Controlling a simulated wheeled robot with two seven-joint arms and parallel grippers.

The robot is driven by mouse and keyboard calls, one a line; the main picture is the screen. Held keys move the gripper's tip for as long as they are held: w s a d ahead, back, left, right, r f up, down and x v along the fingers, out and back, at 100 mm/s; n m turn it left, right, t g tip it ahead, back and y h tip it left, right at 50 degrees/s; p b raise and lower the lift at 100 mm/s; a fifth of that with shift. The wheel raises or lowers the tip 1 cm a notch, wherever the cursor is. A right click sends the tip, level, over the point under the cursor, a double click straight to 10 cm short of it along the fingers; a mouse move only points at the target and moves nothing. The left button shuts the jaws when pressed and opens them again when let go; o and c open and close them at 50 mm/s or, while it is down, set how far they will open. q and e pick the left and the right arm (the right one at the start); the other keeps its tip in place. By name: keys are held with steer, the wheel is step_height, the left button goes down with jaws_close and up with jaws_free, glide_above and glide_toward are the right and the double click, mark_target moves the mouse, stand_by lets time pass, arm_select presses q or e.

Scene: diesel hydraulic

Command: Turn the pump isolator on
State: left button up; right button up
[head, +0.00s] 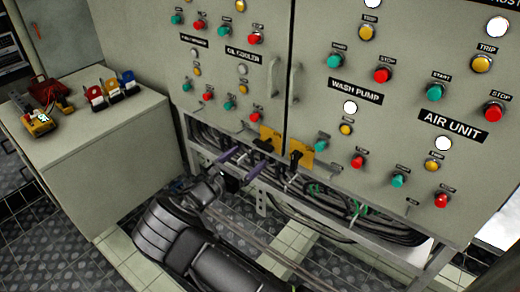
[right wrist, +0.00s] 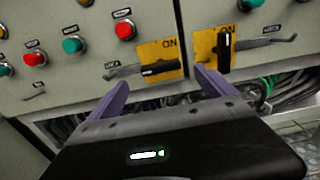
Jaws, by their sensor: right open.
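Two isolator switches on yellow plates sit low on the grey cabinet. In the right wrist view, the left switch (right wrist: 160,68) has its black handle lying nearly level, and the right switch (right wrist: 224,42) has its handle upright. Both plates read "ON" at the top. In the head view, the left switch (head: 263,145) and right switch (head: 296,159) sit either side of the door seam. I cannot read which is the pump isolator. My right gripper (head: 241,162) is open and empty; its purple fingers (right wrist: 163,80) point at the left switch, apparently short of it.
The cabinet doors (head: 318,110) carry several coloured push buttons, lamps and labels, including "WASH PUMP". Cables (head: 330,205) hang behind a metal frame below. A lower grey cabinet (head: 110,155) at left holds padlocks (head: 97,95) and a yellow device (head: 40,124).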

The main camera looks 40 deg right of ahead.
mark_target(261, 148)
steer(key=b+x, duration=0.1)
steer(key=x, duration=0.6)
steer(key=shift+d+b, duration=0.2)
steer(key=shift+b, duration=0.15)
steer(key=shift+c, duration=0.5)
steer(key=c, duration=1.3)
steer(key=shift+f, duration=0.1)
